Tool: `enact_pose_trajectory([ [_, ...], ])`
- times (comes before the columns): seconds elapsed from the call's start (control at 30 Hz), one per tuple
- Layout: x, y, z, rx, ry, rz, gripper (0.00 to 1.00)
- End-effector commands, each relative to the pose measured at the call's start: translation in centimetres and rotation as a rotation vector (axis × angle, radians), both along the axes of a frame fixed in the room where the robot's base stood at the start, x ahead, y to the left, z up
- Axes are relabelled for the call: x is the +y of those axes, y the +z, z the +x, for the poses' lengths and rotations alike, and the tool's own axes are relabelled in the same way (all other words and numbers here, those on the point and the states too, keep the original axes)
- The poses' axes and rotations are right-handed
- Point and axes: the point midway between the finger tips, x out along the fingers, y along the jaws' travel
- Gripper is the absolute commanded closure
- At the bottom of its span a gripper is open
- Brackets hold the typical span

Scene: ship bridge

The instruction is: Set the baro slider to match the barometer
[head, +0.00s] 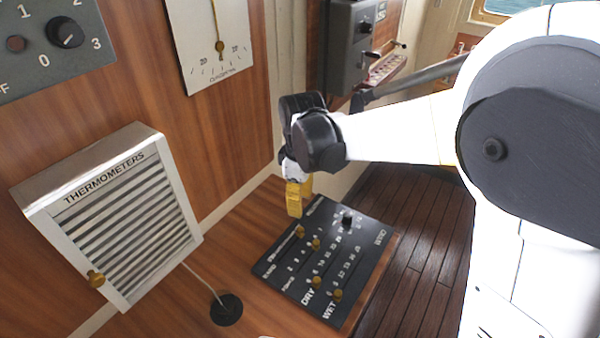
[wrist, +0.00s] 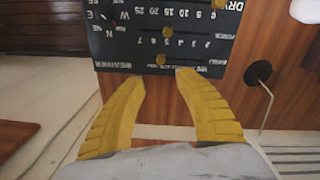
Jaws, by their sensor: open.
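The dark slider panel (head: 348,262) lies on the wooden desk, with several small brass knobs and printed scales. I can read "DRY" and "WET"; I cannot read a baro label, so I cannot tell which slider is baro. My gripper (head: 294,208) is above the panel's far left edge, its yellow fingers pointing down. In the wrist view the panel (wrist: 206,50) appears upside down. My gripper (wrist: 159,76) is open and empty there. A brass knob (wrist: 160,60) shows just beyond the gap between the fingertips, apart from both. No barometer can be made out.
A louvred "THERMOMETERS" box (head: 125,215) stands left of the panel. A wall gauge (head: 215,45) with a needle, seemingly a clinometer, hangs above. A round black cable grommet (head: 227,309) is on the desk. A grey control box (head: 350,45) is behind my arm.

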Motion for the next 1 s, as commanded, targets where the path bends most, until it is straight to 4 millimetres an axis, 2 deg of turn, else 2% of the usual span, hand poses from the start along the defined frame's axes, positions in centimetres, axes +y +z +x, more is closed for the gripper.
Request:
enact_pose_trajectory([
  [0.07, 0.2, 0.2, 0.2, 0.03, 0.09, -0.006, 0.6],
  [0.23, 0.2, -1.7, 0.1, 0.048, 0.153, -0.009, 0.6],
  [0.5, 0.2, -7.1, 0.1, 0.046, 0.15, -0.009, 0.6],
  [0.7, 0.2, -10.1, 0.1, 0.046, 0.149, -0.009, 0.6],
  [0.83, 0.2, -11.0, 0.1, 0.046, 0.149, -0.009, 0.6],
  [1.0, 0.2, -11.2, 0.1, 0.046, 0.148, -0.008, 0.6],
])
